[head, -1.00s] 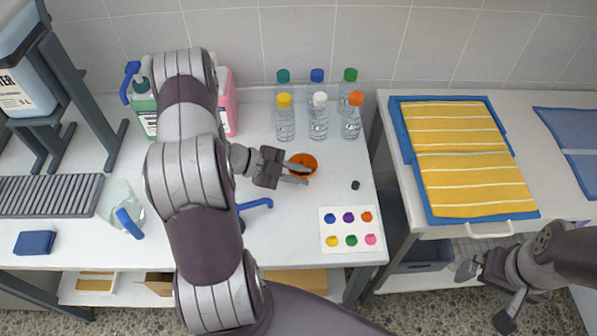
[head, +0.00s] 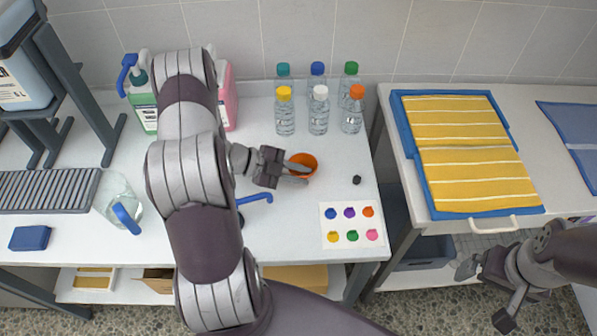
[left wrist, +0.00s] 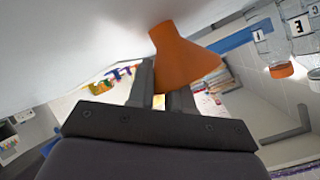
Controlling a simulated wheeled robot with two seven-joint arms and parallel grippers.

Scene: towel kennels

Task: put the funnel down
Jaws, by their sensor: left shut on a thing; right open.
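The orange funnel (head: 306,163) is over the white table in the head view, in front of the bottles. My left gripper (head: 298,173) is shut on it. In the left wrist view the funnel (left wrist: 181,55) sits between the fingers (left wrist: 165,85), its narrow end close to a white surface. I cannot tell whether it touches that surface. My right gripper (head: 485,290) is open and empty at the lower right of the head view, in front of the right table.
Several capped bottles (head: 319,116) stand behind the funnel. A card with coloured dots (head: 350,224) and a small black cap (head: 357,180) lie to its right. A blue-handled jug (head: 116,203) stands at left. Yellow towels lie on a blue tray (head: 409,140) at right.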

